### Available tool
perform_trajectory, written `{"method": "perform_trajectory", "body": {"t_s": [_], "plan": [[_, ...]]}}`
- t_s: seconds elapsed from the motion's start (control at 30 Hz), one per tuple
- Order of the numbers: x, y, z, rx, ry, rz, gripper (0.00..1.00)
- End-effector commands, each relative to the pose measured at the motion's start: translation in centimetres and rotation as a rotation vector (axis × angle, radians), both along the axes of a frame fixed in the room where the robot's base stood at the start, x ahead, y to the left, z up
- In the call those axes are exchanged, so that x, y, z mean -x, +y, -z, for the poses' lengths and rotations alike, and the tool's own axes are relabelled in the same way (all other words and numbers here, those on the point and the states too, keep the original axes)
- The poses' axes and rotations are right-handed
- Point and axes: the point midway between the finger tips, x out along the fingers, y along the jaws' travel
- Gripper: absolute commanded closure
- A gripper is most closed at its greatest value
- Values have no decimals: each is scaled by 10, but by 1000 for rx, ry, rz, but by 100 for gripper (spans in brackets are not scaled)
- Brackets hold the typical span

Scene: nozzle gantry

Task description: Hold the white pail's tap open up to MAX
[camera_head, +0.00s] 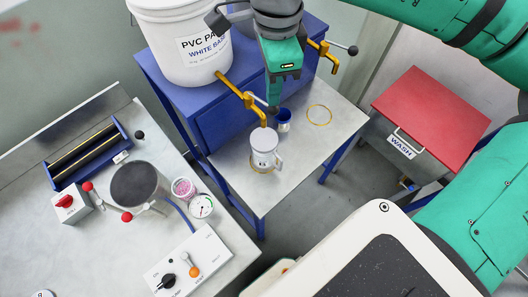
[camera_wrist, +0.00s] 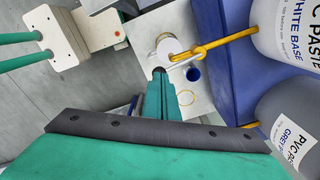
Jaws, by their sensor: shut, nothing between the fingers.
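The white pail (camera_head: 182,45) is labelled PVC paste, white base, and stands on the blue stand; its side shows in the wrist view (camera_wrist: 290,35). Its yellow tap (camera_head: 240,95) reaches out over a white mug (camera_head: 264,147); the tap also shows in the wrist view (camera_wrist: 215,45). The tap's thin lever (camera_wrist: 178,61) ends in a dark knob at my fingertips. My gripper (camera_head: 272,103) is shut and points down at this knob, at or very near it; I cannot tell whether they touch. The mug's fill level and any MAX mark are not readable.
A blue cup (camera_head: 284,121) and an empty yellow ring (camera_head: 319,114) are beside the mug on the metal shelf. A second yellow tap (camera_head: 322,52) with a black-knobbed lever is behind my gripper. A grey-base pail (camera_wrist: 288,125) is near my wrist. A red-lidded wash box (camera_head: 430,115) stands right.

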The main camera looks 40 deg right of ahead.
Motion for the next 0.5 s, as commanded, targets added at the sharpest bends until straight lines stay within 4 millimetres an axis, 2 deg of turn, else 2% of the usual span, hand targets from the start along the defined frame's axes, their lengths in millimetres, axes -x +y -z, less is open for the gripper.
{"method": "perform_trajectory", "body": {"t_s": [0.27,0.5], "plan": [[0,0,0,0,0,0,100],[-1,1,8,0,1,-4,100]]}}
